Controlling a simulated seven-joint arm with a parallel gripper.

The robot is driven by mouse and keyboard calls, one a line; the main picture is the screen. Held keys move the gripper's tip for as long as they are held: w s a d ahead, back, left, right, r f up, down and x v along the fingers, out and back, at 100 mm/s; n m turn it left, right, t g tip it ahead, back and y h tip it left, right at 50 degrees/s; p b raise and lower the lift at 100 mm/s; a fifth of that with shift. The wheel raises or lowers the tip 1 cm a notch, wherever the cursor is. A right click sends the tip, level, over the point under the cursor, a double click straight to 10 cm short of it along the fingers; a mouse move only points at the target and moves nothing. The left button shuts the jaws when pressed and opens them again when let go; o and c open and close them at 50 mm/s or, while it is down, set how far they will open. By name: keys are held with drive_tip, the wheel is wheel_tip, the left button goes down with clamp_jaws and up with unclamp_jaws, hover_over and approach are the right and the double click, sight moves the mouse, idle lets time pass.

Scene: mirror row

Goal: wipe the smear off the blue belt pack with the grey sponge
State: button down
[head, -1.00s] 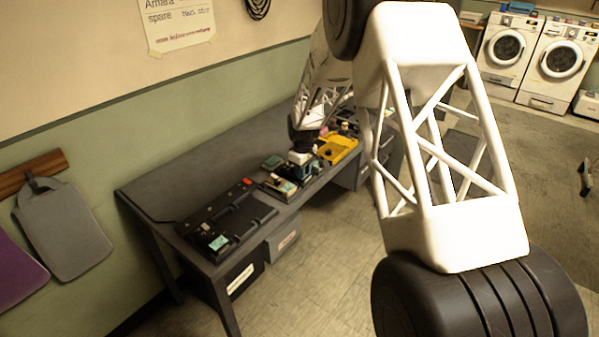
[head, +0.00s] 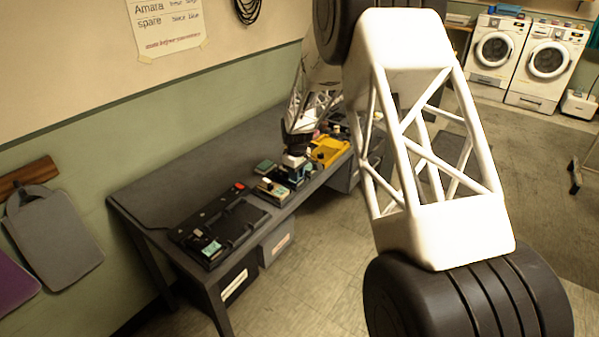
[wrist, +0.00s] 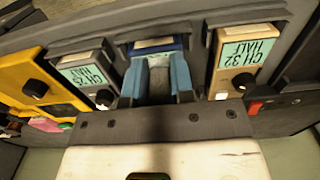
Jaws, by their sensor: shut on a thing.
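In the wrist view my gripper (wrist: 157,82) has two light-blue fingers, shut on the grey sponge (wrist: 158,88) between them. No smear can be made out. In the head view my gripper (head: 294,163) is small, pointing down over the packs at the table's front edge.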

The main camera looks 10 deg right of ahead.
drive_tip(key=shift+s+a+f, duration=0.1)
drive_tip(key=shift+s+a, duration=0.25)
drive_tip(key=shift+s+a+r, duration=0.2)
drive_tip(key=shift+s+a, duration=0.35)
drive_tip(key=shift+s+a+f, duration=0.15)
drive_tip(key=shift+s+a, duration=0.1)
wheel_tip(320, 180, up, 8)
idle(0.3)
drive_tip(key=shift+w+d, duration=0.1)
drive_tip(key=shift+d, duration=0.2)
